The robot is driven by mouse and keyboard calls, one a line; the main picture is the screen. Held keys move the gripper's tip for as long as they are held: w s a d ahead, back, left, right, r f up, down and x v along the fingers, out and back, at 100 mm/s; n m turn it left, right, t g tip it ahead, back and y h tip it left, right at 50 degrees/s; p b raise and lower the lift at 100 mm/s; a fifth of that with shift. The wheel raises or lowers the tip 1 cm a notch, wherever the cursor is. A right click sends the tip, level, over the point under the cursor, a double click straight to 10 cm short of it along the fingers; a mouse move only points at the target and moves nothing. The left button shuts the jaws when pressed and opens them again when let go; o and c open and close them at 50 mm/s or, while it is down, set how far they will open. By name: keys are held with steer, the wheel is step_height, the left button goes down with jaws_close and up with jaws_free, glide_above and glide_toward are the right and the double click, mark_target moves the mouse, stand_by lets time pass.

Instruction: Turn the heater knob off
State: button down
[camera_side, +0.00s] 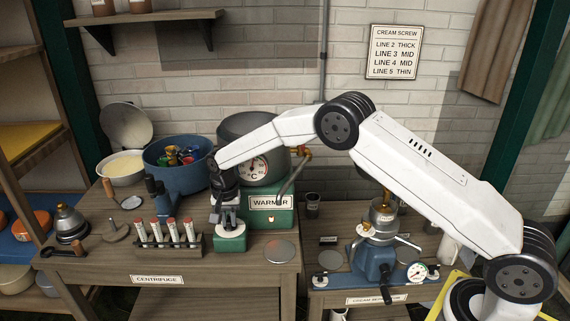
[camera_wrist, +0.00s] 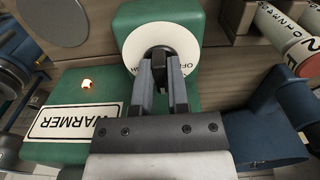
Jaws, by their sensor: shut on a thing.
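The green warmer (camera_side: 284,216) stands on the left bench with a grey pot on top, and it also shows in the wrist view (camera_wrist: 60,150). Its white knob dial (camera_wrist: 160,38) is on a green box at the front, with "OFF" lettering at its right edge. My gripper (camera_wrist: 162,75) points at the dial, its two dark fingers shut on the heater knob. A small lamp (camera_wrist: 87,85) glows orange on the warmer. In the side view my gripper (camera_side: 229,218) covers most of the dial.
A rack of red-capped tubes (camera_side: 168,236) stands close left of my gripper. A blue tub (camera_side: 172,178) with coloured items is behind it. A thermometer dial (camera_side: 253,170) is on the pot. A grey disc (camera_side: 279,252) lies at right on the bench.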

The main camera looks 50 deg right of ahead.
steer(key=n, duration=0.4)
steer(key=shift+s+d, duration=0.1)
steer(key=shift+d, duration=0.05)
steer(key=n, duration=0.4)
steer(key=shift+d+n, duration=0.15)
steer(key=shift+n, duration=0.15)
stand_by(0.4)
steer(key=c, duration=0.6)
jaws_free()
steer(key=shift+r, duration=0.1)
steer(key=shift+r, duration=3.85)
